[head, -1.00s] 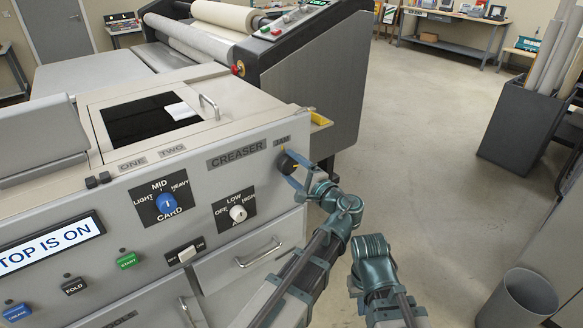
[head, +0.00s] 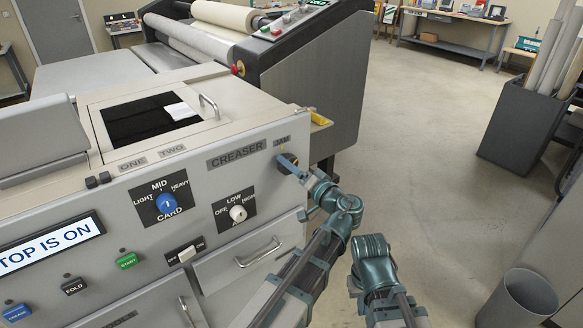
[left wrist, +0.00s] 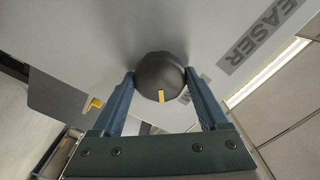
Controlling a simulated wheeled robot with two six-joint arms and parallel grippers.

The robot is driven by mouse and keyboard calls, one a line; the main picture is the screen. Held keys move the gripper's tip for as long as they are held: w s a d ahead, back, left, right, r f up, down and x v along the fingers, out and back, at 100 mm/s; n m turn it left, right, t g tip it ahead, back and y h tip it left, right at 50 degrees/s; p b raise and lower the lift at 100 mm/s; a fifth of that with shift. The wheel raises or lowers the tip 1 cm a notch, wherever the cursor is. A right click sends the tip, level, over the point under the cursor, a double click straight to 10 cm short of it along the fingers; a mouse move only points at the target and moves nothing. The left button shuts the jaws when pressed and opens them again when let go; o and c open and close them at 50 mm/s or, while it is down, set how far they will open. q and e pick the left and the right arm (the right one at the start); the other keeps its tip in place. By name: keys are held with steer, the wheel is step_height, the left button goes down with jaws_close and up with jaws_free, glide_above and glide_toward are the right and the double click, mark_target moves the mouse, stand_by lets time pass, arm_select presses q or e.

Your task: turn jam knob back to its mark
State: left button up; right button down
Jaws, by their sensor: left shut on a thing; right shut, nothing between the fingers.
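The jam knob (head: 291,155) is dark and round, on the right end of the creaser's front panel under the JAM label (head: 282,141). In the left wrist view the knob (left wrist: 160,72) shows a yellow pointer line on its rim, toward the bottom of the picture. My left gripper (head: 290,164) is shut on the knob, with one blue finger on each side of it in the left wrist view (left wrist: 159,86). A finger hides part of the knob in the head view. Of my right arm only links show, at the lower middle; its fingers are not visible.
The card knob (head: 166,203) and a white knob (head: 238,213) sit left on the same panel. A drawer handle (head: 258,252) sticks out below. A yellow object (head: 318,118) lies on a side shelf.

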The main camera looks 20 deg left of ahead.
arm_select(q)
steer(key=shift+f+n, duration=0.1)
steer(key=shift+n, duration=4.8)
steer(key=o, duration=1.3)
steer(key=shift+c, duration=0.2)
steer(key=shift+s, duration=0.1)
